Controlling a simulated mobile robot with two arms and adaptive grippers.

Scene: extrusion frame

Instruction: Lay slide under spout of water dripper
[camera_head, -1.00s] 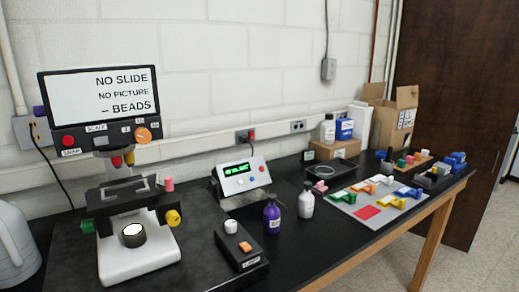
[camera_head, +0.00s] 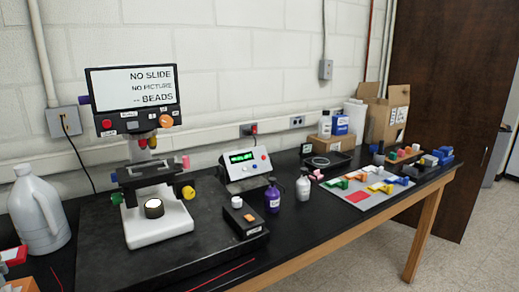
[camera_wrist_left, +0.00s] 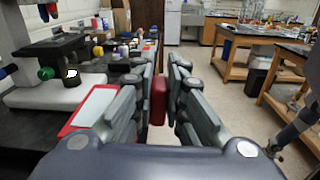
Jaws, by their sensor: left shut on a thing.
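In the left wrist view, my left gripper (camera_wrist_left: 160,98) is shut on a red block-like piece (camera_wrist_left: 158,102). A pale slide plate with a red border (camera_wrist_left: 94,107) shows just left of the fingers; the finger hides whether it joins the red piece. In the head view, a console with a green display (camera_head: 246,164) stands behind the dark mat; I cannot tell for sure that it is the water dripper, and no spout is clear. Neither gripper shows in the head view.
A microscope (camera_head: 157,227) with a screen (camera_head: 137,90) reading "NO SLIDE" stands at the left. A grey jug (camera_head: 40,215) is left of it. A purple bottle (camera_head: 272,199), a white bottle (camera_head: 303,187) and a switch box (camera_head: 245,219) stand in front of the console.

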